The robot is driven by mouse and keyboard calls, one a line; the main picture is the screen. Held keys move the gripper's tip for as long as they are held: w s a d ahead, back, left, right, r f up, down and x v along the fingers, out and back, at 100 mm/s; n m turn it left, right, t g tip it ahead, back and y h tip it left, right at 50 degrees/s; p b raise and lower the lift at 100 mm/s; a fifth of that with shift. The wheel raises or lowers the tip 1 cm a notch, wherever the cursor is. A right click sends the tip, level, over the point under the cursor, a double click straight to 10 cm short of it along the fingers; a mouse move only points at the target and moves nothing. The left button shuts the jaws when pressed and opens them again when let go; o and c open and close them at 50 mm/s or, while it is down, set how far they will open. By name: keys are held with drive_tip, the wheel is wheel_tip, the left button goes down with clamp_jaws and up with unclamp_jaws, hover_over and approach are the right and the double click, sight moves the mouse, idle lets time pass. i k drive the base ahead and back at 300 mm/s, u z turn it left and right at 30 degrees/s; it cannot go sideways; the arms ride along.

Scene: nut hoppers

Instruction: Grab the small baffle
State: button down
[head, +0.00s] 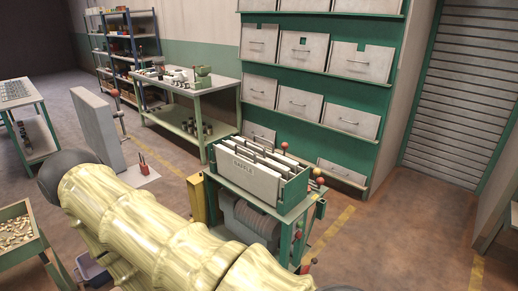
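A green open-topped box (297,188) stands on a small green stand in the middle of the head view. Several pale flat plates stand upright in it, side by side. The front pale panel (248,180) carries lettering that seems to read "BAFFLE". Most of each plate behind it is hidden, so I cannot tell which one is the small baffle. My arm (150,225) crosses the lower left foreground, in front of and left of the stand. My gripper is not in view.
Knobs with red balls (318,182) stick out at the stand's right side. A grey upright slab (97,128) stands at left. A workbench (185,88) and a wall of hopper drawers (301,50) are behind. Floor is clear right of the stand.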

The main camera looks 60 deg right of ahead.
sight(263, 182)
drive_tip(key=z, duration=0.7)
drive_tip(key=k, duration=0.3)
drive_tip(key=z, duration=1.25)
drive_tip(key=i, duration=0.5)
drive_tip(key=z, duration=0.05)
